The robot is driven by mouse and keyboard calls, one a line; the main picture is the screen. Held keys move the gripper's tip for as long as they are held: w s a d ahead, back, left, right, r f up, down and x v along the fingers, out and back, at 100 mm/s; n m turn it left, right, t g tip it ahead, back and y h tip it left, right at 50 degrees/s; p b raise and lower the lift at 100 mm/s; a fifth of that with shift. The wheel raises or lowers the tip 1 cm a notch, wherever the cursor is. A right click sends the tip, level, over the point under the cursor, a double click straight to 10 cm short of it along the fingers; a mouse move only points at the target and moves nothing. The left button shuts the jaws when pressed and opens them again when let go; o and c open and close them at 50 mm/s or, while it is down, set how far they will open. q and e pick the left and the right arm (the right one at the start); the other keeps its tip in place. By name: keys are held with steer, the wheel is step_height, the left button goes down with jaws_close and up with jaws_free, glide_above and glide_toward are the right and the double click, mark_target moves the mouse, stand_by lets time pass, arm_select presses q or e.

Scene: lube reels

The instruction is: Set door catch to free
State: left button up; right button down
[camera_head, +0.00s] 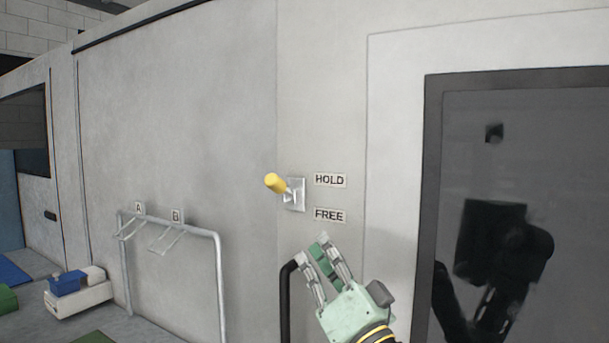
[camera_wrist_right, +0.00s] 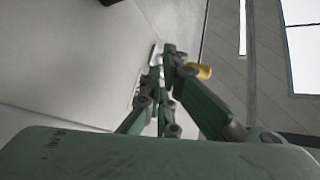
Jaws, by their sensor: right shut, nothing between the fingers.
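The door catch is a small metal plate (camera_head: 295,194) on the grey wall with a lever ending in a yellow knob (camera_head: 274,183). The lever sticks out to the left and slightly up, nearer the height of the HOLD label (camera_head: 330,180) than the FREE label (camera_head: 329,215). My right gripper (camera_head: 311,248) is below the catch, apart from it in the head view, with its fingers pointing up. It is shut and empty. In the right wrist view the yellow knob (camera_wrist_right: 203,72) shows just beyond the fingertips, partly hidden by them. My left gripper is not in view.
A dark-framed glass door panel (camera_head: 432,190) is at the right. A black vertical handle (camera_head: 286,300) stands beside my right gripper. A metal rail rack (camera_head: 220,270) with hooks labelled A and B is at the left, near a white box with blue items (camera_head: 80,297).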

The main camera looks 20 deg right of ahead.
mark_target(281, 188)
steer(key=s+d+r+m+t+h, duration=0.1)
steer(key=s+d+r+m+t, duration=0.1)
steer(key=r, duration=0.7)
steer(key=shift+s+d+r+t, duration=0.25)
steer(key=shift+s+t, duration=0.35)
steer(key=shift+s, duration=0.6)
steer(key=shift+a, duration=0.1)
steer(key=p+x, duration=0.4)
steer(key=x, duration=0.6)
steer(key=shift+r, duration=0.1)
steer(key=a+f, duration=0.1)
steer(key=w+a+f+p, duration=0.1)
steer(key=f, duration=0.1)
steer(key=shift+a+f, duration=0.1)
steer(key=shift+a, duration=0.3)
